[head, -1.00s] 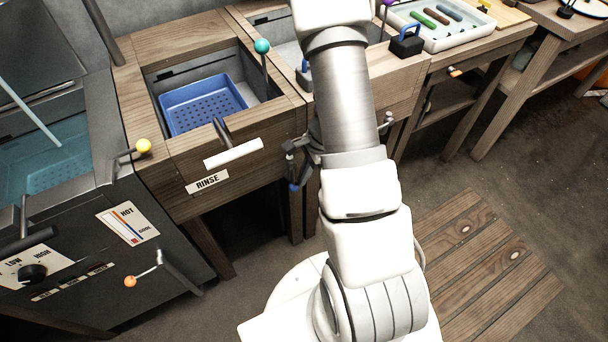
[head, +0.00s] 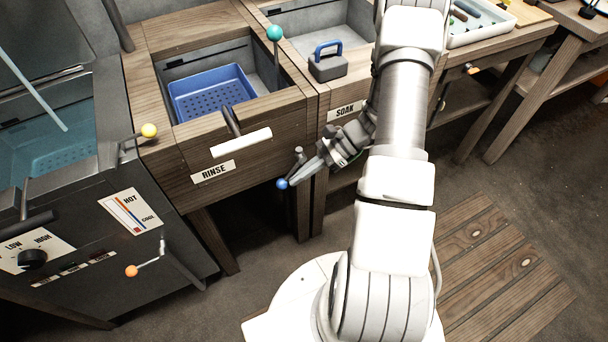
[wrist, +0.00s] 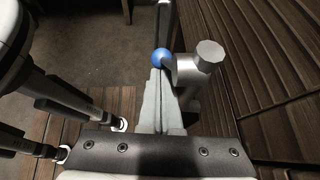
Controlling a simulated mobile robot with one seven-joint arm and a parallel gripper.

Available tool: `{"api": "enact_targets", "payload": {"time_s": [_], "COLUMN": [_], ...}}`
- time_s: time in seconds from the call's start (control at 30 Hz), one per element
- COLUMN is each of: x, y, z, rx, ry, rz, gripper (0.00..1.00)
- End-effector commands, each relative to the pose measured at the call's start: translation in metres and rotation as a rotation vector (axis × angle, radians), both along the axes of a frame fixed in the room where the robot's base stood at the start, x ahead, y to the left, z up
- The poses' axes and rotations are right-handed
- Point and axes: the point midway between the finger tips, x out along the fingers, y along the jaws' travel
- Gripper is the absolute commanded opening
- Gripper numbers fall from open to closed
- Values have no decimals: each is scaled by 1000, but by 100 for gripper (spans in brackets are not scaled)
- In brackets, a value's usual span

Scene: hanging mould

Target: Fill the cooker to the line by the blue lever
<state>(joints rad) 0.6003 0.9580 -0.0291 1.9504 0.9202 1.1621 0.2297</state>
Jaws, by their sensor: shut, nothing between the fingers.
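The blue lever's round knob (head: 282,183) shows low on the bench front, between the rinse and soak basins. In the wrist view the blue knob (wrist: 162,56) is right at my fingertips, beside a grey metal fitting (wrist: 204,62). My gripper (head: 291,181) is shut and empty, its fingers pointing left at the knob. I cannot tell whether they touch it. The cooker (head: 100,205) is the dark metal tank at the left, with a HOT/COOL gauge (head: 129,211) and a LOW/HIGH dial (head: 32,259). Bluish liquid and a perforated basket show inside. I cannot make out its fill line.
A yellow-knobbed lever (head: 149,130) and an orange-knobbed lever (head: 132,271) are by the cooker. The rinse basin holds a blue basket (head: 212,93); a teal-knobbed lever (head: 274,33) stands behind it. A blue-handled block (head: 327,62) sits at the soak basin. Wooden slats (head: 490,260) lie right.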

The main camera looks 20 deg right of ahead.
Motion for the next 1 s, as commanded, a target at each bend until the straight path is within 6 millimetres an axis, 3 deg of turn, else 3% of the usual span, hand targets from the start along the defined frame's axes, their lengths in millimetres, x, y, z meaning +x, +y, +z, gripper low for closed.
{"api": "enact_targets", "payload": {"time_s": [0.13,0.43,0.6,1.0], "x": [-1,-1,-1,0], "y": [7,20,25,33], "z": [2,12,17,28], "rx": [144,141,281,276], "ry": [7,6,10,6], "rz": [-2,0,-1,4], "gripper": [0,0,0,0]}}
